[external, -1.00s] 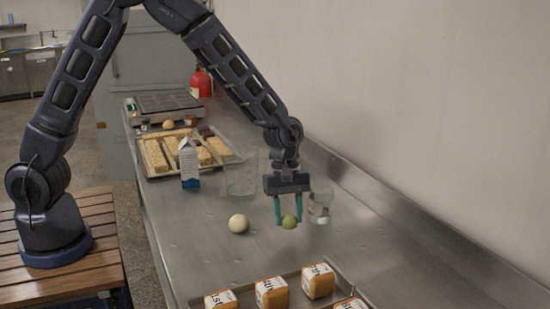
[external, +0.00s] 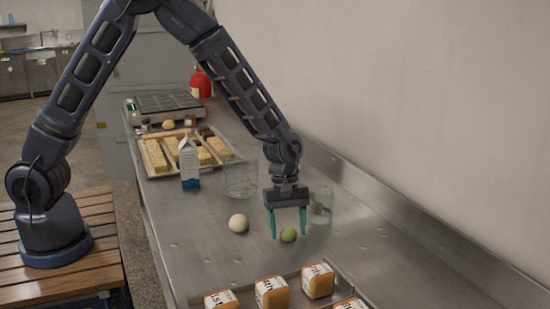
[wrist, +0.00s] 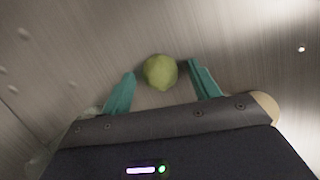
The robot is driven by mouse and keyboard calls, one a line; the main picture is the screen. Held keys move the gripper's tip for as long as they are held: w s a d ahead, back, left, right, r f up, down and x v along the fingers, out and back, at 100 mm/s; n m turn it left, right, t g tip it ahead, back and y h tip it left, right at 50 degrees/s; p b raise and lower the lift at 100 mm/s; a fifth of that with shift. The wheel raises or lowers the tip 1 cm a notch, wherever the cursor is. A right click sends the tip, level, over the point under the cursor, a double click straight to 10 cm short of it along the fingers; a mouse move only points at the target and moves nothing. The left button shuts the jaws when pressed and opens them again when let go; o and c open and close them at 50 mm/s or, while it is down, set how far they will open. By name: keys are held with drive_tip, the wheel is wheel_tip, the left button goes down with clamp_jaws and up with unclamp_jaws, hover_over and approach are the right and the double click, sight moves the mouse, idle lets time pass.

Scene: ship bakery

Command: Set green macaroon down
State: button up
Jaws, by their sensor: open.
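The green macaroon (external: 288,235) rests on the steel counter, and it also shows in the wrist view (wrist: 160,71) as a round green lump. My gripper (external: 289,235) is low over the counter with its teal fingers pointing down. In the wrist view my gripper (wrist: 163,78) is open, with one finger on each side of the macaroon. Gaps show between the macaroon and both fingers there, and the macaroon sits near the fingertips.
A pale round ball (external: 238,223) lies left of my gripper. Glasses stand behind it (external: 241,179) and right of it (external: 320,206). A milk carton (external: 189,165) and a tray of bars (external: 155,155) are farther back. Packaged buns (external: 272,292) sit in front. The counter (external: 200,255) is clear at front left.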

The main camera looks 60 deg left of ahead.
drive_tip(key=s+a+r+m+t, duration=0.15)
drive_tip(key=a+r, duration=0.25)
drive_tip(key=r, duration=0.6)
drive_tip(key=s+a+r+m+g, duration=0.1)
drive_tip(key=s+a+r+m, duration=0.2)
drive_tip(key=r, duration=0.8)
drive_tip(key=s+a+r+m+t+y, duration=0.1)
drive_tip(key=s+a+r+m, duration=0.2)
drive_tip(key=s, duration=0.7)
drive_tip(key=s+a+r+m+t+y, duration=0.1)
drive_tip(key=s+a+r+m, duration=0.3)
drive_tip(key=s, duration=0.6)
drive_tip(key=s+a+r+m+t+y, duration=0.1)
drive_tip(key=s+a+r+m+t, duration=0.1)
drive_tip(key=s+a+r+m, duration=0.2)
drive_tip(key=s+a+r, duration=0.1)
drive_tip(key=s+a, duration=0.2)
drive_tip(key=s, duration=0.4)
drive_tip(key=shift+a+t, duration=0.25)
drive_tip(key=shift+t, duration=0.1)
